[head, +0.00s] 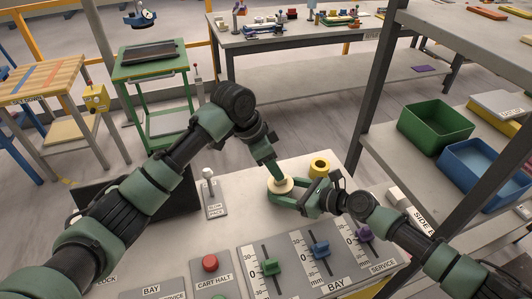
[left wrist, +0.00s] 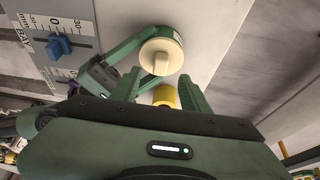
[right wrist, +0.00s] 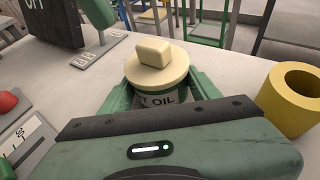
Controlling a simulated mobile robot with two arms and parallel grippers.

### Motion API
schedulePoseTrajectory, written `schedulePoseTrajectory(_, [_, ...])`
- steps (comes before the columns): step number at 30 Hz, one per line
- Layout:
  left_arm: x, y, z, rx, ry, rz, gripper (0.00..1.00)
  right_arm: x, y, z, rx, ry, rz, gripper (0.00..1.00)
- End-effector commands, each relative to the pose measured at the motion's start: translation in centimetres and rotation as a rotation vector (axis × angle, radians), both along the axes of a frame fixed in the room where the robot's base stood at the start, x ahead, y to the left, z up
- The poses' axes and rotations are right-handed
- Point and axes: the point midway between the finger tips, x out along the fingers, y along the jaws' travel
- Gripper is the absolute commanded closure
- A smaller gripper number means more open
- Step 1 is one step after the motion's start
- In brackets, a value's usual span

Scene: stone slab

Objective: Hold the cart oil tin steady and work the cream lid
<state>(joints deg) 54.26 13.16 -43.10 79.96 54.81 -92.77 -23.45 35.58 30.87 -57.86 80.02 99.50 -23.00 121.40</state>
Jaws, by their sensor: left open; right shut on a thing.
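The cart oil tin (right wrist: 160,98) stands upright on the slab, its dark label partly readable as "T OIL". Its cream lid (right wrist: 150,68) is on top, with a raised block-shaped grip; the lid also shows in the head view (head: 280,184) and the left wrist view (left wrist: 161,57). My right gripper (head: 288,197) is shut on the tin's body, one finger on each side below the lid. My left gripper (left wrist: 159,76) is open and empty, its fingers pointing toward the lid from above. Whether they touch it I cannot tell.
A yellow ring (head: 319,166) stands just behind the tin. A lever plate (head: 213,198) is to the left. A red button (head: 209,264) and sliders with green (head: 270,267), blue (head: 321,249) and purple (head: 363,233) knobs line the front. Green (head: 436,128) and blue (head: 484,167) bins sit on the right shelf.

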Motion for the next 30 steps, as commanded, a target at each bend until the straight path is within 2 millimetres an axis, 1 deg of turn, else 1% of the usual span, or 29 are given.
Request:
schedulePoseTrajectory(1, [0.1,-0.3,-1.0,0.001,0.003,0.001,0.55,0.0,0.0,0.0,0.0,0.0,0.001,1.0])
schedulePoseTrajectory(3, [0.3,-0.7,-2.0,0.001,0.003,0.001,0.55,0.0,0.0,0.0,0.0,0.0,0.001,1.0])
schedulePoseTrajectory(9, [0.6,-1.5,-4.0,0.0,-0.001,0.001,0.55,0.0,0.0,0.0,0.0,0.0,0.001,1.0])
schedulePoseTrajectory(13, [0.7,-1.7,-4.5,0.001,-0.001,0.002,0.55,0.0,0.0,0.0,0.0,0.0,0.001,1.0])
schedulePoseTrajectory(20, [0.7,-1.7,-4.5,0.001,-0.001,0.002,0.55,0.0,0.0,0.0,0.0,0.0,0.001,1.0])
schedulePoseTrajectory(21, [0.7,-1.7,-4.5,0.001,-0.001,0.002,0.57,0.0,0.0,0.0,0.0,0.0,0.001,1.0])
schedulePoseTrajectory(23, [0.7,-1.7,-4.5,0.001,-0.001,0.002,0.74,0.0,0.0,0.0,0.0,0.0,0.001,1.0])
schedulePoseTrajectory(24, [0.7,-1.7,-4.5,0.001,-0.001,0.002,0.85,0.0,0.0,0.0,0.0,0.0,0.001,1.0])
schedulePoseTrajectory(26, [0.7,-1.7,-4.5,0.001,-0.001,0.002,1.0,0.0,0.0,0.0,0.0,0.0,0.001,1.0])
schedulePoseTrajectory(28, [0.7,-1.7,-4.5,0.001,-0.001,0.002,1.0,0.0,0.0,0.0,0.0,0.0,0.001,1.0])
schedulePoseTrajectory(29, [0.7,-1.7,-4.5,0.001,-0.001,0.002,0.86,0.0,0.0,0.0,0.0,0.0,0.001,1.0])
schedulePoseTrajectory(30, [0.7,-1.7,-4.5,0.001,-0.001,0.002,0.98,0.0,0.0,0.0,0.0,0.0,0.001,1.0])
